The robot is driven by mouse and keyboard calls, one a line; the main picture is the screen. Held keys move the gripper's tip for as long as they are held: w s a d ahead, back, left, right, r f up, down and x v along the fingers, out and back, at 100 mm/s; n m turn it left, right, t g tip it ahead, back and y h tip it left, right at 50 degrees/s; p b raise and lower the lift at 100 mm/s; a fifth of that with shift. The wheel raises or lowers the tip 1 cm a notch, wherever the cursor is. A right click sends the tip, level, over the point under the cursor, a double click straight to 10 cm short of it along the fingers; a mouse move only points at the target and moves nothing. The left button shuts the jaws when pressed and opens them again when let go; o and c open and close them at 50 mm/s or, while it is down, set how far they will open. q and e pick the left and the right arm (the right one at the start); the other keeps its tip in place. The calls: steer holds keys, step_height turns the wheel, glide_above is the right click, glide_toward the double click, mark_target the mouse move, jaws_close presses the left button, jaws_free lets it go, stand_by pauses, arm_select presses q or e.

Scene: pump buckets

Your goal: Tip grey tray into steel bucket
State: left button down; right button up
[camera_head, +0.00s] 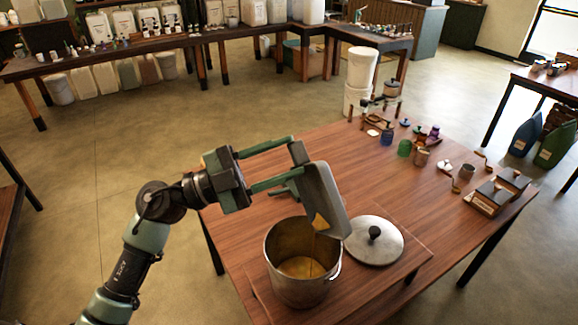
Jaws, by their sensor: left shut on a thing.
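My left gripper (294,158) is shut on the grey tray (325,193) and holds it steeply tilted above the steel bucket (299,290). The tray's lower end is over the bucket's opening. A yellow-brown patch of contents (321,222) shows at that end, and a thin strand seems to run down from it into the bucket. Yellow-brown material (302,267) covers the bucket's bottom. The bucket stands upright at the near part of the wooden table (400,190). Part of its far rim is hidden behind the tray. My right gripper is not in view.
A round metal lid (374,240) with a black knob lies right of the bucket. Small jars, including a green one (404,148), and wooden blocks (490,197) stand farther back and right. White buckets (361,68) are stacked beyond the table.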

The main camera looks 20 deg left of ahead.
arm_select(q)
steer(key=s+a+f+m+h+b, duration=0.3)
steer(key=s+a+h+b, duration=0.1)
steer(key=b, duration=1)
steer(key=shift+s+t+h, duration=0.3)
steer(key=shift+s+h, duration=0.2)
steer(key=shift+h, duration=0.4)
steer(key=shift+r, duration=0.1)
stand_by(0.4)
